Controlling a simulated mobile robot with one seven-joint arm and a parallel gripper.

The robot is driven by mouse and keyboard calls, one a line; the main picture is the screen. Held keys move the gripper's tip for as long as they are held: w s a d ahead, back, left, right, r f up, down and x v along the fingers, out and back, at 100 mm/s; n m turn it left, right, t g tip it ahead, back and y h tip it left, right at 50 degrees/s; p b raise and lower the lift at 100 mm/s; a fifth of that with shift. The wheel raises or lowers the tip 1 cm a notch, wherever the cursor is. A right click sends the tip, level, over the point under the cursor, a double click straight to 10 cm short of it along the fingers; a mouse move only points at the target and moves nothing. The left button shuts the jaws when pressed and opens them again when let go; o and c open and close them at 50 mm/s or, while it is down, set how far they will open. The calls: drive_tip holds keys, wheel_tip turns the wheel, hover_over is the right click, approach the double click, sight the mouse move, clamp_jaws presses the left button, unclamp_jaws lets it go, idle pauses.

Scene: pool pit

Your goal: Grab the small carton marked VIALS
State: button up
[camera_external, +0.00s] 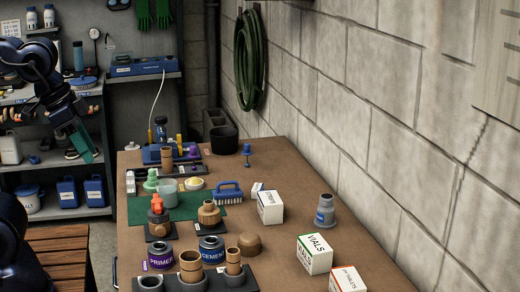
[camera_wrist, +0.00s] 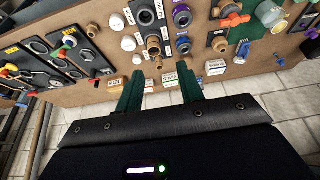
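The small white carton marked VIALS (camera_external: 315,253), with green trim, stands upright on the near right of the brown bench in the external view. My gripper (camera_external: 84,142) is at the upper left, high up and far from the carton, left of the bench. In the wrist view, the two green fingers of my gripper (camera_wrist: 161,84) are spread apart with nothing held. A small pale carton (camera_wrist: 170,78) shows beyond and between them; its lettering is too small to read, so I cannot tell if it is the VIALS one.
A red-marked carton (camera_external: 347,280) stands close beside it, nearer the camera. A black-marked white carton (camera_external: 270,207) and a grey fitting (camera_external: 325,211) stand behind. Cement (camera_external: 211,250) and primer (camera_external: 161,257) cans are to the left. The block wall (camera_external: 420,160) runs along the right.

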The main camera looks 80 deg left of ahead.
drive_tip(key=o, duration=0.7)
drive_tip(key=shift+w, duration=0.15)
